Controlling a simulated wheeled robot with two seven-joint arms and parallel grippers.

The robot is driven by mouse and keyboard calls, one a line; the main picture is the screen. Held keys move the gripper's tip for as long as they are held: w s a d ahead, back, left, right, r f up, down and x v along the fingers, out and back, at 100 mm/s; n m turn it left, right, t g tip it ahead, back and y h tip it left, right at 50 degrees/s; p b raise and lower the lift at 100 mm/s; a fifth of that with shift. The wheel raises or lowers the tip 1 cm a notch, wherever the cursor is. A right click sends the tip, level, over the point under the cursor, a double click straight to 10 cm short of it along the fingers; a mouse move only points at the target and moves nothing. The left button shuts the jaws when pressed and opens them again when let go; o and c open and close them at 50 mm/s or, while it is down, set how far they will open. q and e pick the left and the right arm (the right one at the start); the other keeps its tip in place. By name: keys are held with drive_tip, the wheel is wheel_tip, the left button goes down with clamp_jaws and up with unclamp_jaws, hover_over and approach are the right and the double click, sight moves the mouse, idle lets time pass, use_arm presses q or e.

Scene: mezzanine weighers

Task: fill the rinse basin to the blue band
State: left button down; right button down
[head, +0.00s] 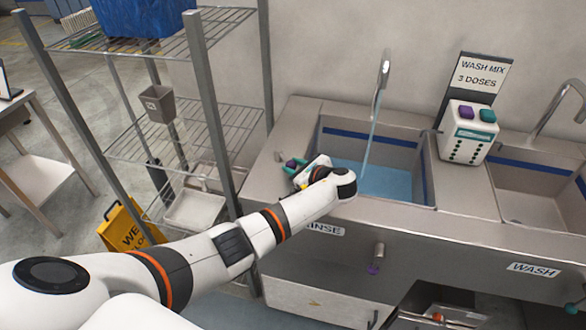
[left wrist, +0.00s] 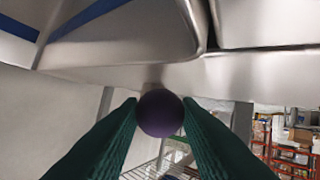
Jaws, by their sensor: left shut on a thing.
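The rinse basin (head: 428,186) is the left sink, labelled RINSE (head: 324,230). A stream of water (head: 368,145) runs from its tap (head: 383,76) into it. Blue water (head: 385,183) stands in the basin. The blue band (head: 350,135) runs along the back wall above the water surface, with grey wall between them. My left gripper (head: 293,166) is at the counter left of the basin, shut on a purple knob (left wrist: 160,113). The knob sits between the green fingertips in the left wrist view. My forearm hides the basin's front left corner. My right gripper is out of view.
The wash basin (head: 530,180) is at right, with a dispenser (head: 467,132) and a WASH MIX sign (head: 481,73) between the sinks. A wire rack (head: 215,110) and yellow floor sign (head: 125,228) stand at left.

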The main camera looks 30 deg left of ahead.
use_arm(q)
drive_tip(key=c, duration=1.1)
unclamp_jaws()
drive_tip(key=shift+o, duration=0.2)
drive_tip(key=b+v, duration=0.1)
drive_tip(key=v, duration=1.1)
